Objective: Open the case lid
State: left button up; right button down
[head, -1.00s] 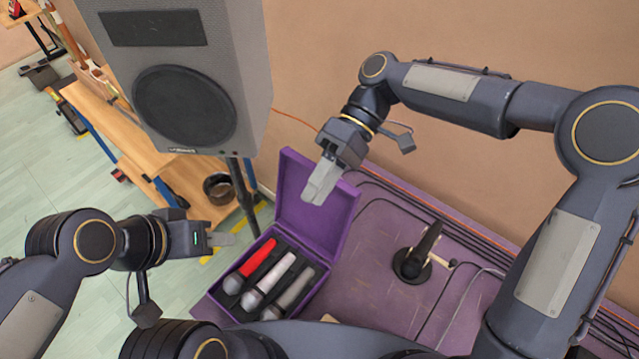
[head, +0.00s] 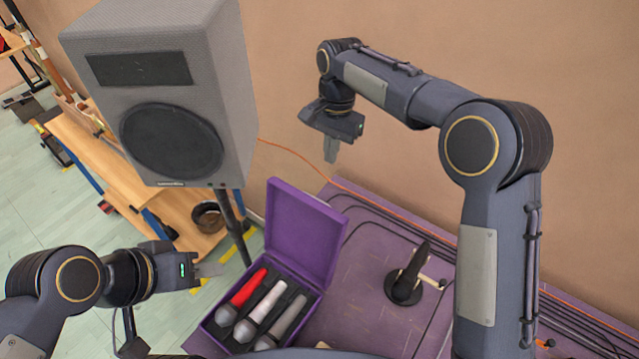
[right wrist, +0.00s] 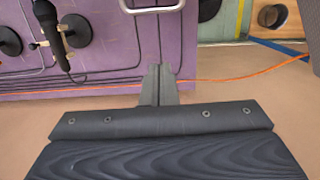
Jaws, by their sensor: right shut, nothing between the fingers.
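The purple case (head: 208,325) lies on the purple table with its lid (head: 300,235) standing up, open, along the far side. Inside, side by side in dark lining, are a red microphone (head: 243,293), a white one (head: 262,306) and a grey one (head: 285,322). My right gripper (head: 331,150) is shut and empty, raised above and beyond the lid, pointing down and apart from it; its closed fingers show in the right wrist view (right wrist: 158,82). My left gripper (head: 208,270) hovers left of the case, apart from it; its finger gap cannot be made out.
A grey loudspeaker (head: 215,75) on a pole stands left of the case. A black microphone on a round stand (head: 403,288) sits right of the case. Cables (head: 375,222) run along the table's back edge by the wall. Bare table (head: 355,300) lies between case and stand.

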aim_at(307, 195)
notch_tip(307, 195, down, 10)
jog(key=b, duration=0.1)
jog(key=s, duration=0.1)
jog(key=s+a+r, duration=0.1)
jog(key=s+a, duration=0.1)
jog(key=shift+s+a+r, duration=0.15)
jog(key=shift+s+r, duration=0.2)
jog(key=shift+r, duration=0.05)
jog(key=s, duration=0.1)
jog(key=s+a+r, duration=0.2)
jog(key=shift+s+a+r, duration=0.1)
jog(key=shift+s+a, duration=0.05)
jog(key=shift+s, duration=0.25)
jog(key=shift+w, duration=0.1)
